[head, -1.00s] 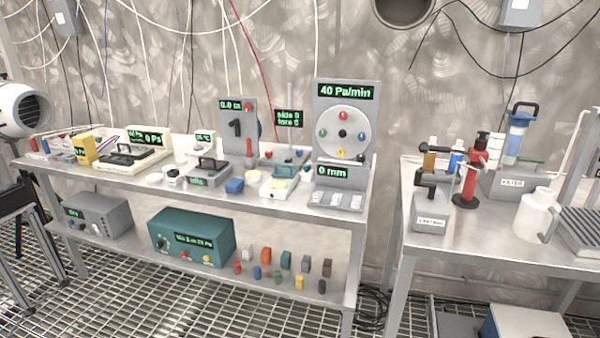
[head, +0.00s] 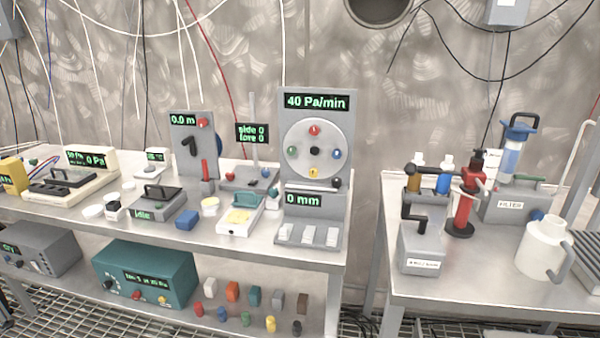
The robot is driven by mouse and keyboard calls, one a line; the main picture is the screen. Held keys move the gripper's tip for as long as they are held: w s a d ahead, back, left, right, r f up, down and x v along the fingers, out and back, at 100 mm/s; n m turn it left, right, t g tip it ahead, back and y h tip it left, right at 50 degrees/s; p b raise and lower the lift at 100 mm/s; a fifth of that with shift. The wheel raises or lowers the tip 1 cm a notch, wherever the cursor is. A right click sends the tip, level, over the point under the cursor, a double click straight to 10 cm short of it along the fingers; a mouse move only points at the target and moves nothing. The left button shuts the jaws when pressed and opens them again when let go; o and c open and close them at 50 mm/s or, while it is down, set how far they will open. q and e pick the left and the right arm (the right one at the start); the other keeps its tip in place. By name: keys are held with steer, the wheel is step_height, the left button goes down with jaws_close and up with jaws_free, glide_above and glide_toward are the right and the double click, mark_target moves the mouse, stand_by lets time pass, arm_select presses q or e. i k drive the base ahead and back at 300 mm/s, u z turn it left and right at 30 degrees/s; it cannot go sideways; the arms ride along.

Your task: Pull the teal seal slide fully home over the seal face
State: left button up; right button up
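A small device with a white base (head: 234,228) stands near the front edge of the left table. A teal slide with a raised handle (head: 247,201) sits on the rear part of this base. A pale face with a yellow patch (head: 239,216) shows in front of the teal part, seemingly uncovered. I cannot tell exactly how far the slide reaches over it. Neither of my grippers is in view.
Right of the device stands a grey panel (head: 314,240) reading 0 mm, below a dial reading 40 Pa/min. A second table (head: 465,284) holds bottles and a filter, across a gap.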

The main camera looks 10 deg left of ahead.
mark_target(245, 198)
steer(key=u, duration=0.3)
steer(key=i, duration=0.75)
steer(key=u, duration=0.65)
